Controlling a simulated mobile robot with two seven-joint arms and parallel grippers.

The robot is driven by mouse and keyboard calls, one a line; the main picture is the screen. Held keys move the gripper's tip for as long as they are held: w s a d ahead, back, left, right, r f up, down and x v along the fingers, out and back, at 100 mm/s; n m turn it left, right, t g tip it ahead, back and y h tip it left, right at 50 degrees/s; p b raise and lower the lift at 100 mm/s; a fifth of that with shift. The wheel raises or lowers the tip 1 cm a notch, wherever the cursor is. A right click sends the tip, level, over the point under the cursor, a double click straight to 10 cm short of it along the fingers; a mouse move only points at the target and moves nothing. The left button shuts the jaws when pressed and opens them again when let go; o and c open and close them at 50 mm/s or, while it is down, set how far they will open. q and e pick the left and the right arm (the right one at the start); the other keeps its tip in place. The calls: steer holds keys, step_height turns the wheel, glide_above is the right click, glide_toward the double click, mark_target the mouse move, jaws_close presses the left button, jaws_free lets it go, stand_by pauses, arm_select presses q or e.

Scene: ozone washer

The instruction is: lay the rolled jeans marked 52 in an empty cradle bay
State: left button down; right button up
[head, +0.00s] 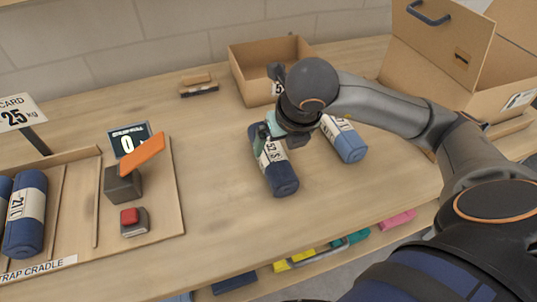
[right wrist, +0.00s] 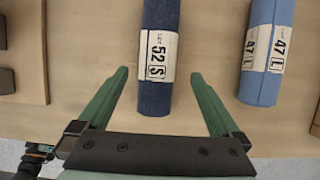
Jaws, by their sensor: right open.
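The rolled jeans marked 52 (head: 281,178) are a dark blue roll with a pale label band, lying on the table; they also show in the right wrist view (right wrist: 157,97). My right gripper (head: 266,131) is at the roll's far part in the head view. In the right wrist view its open green fingers (right wrist: 160,73) appear on either side of the roll, apart from it. The strap cradle (head: 95,154) is at the left, with a dark blue roll marked 21 (head: 25,215) in one bay and a bare bay right of it. My left gripper seems to show, small, in the right wrist view (right wrist: 38,152).
A lighter blue roll marked 47 (right wrist: 265,50) lies to the right of roll 52. An open cardboard box (head: 250,55) stands behind, and a larger box (head: 440,45) at the back right. A scale display (head: 128,140), an orange-topped device (head: 124,185) and a red button (head: 130,216) stand by the cradle.

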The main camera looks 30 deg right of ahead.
mark_target(274, 152)
steer(key=x, duration=0.7)
steer(key=shift+w+a+f+p, duration=0.15)
steer(key=shift+a+p, duration=0.05)
steer(key=shift+p, duration=0.2)
steer(key=shift+c, duration=0.2)
jaws_close()
